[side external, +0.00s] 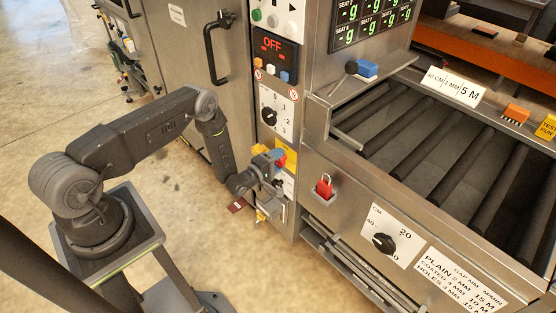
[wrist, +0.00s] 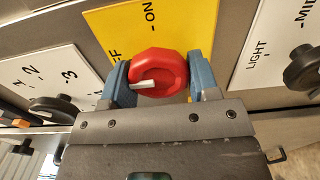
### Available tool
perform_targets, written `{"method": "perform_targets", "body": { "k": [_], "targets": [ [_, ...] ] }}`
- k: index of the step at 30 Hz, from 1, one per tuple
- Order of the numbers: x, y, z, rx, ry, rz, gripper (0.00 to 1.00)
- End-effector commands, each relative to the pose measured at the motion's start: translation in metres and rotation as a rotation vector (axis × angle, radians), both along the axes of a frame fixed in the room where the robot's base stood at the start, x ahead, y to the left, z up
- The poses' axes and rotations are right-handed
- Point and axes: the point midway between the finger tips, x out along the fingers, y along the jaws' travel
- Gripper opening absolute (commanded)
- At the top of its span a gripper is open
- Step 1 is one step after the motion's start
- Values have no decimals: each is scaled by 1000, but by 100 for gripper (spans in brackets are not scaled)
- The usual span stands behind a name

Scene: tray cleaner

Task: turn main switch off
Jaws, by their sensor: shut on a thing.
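The main switch is a red knob (wrist: 172,68) on a yellow plate (wrist: 102,18) marked ON and OFF, in the wrist view. My gripper (wrist: 158,82) is shut on the red knob, with one blue fingertip on each side. The knob's white pointer (wrist: 142,86) points left in the wrist view, on the OFF side; the OFF label is partly hidden by a finger. In the side view my gripper (side external: 277,160) is at the yellow plate (side external: 291,151) on the machine front, where the knob is mostly hidden.
A display (side external: 273,48) above reads OFF. A numbered dial (side external: 269,117) is just above the yellow plate, and a red padlock-like part (side external: 324,187) is to its right. In the wrist view, black knobs (wrist: 304,72) flank the switch closely.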

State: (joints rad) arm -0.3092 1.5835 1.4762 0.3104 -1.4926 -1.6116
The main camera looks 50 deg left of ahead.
Motion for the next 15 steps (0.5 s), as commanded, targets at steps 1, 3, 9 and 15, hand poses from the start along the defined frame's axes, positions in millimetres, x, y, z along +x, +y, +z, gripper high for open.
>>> {"method": "perform_targets", "body": {
  "k": [1,3,9,15],
  "targets": [
    [0,0,0,-1,-1,-1,31],
    [1,0,0,-1,-1,-1,62],
    [0,0,0,0,-1,0,79],
    [0,0,0,0,0,0,79]
  ]
}}
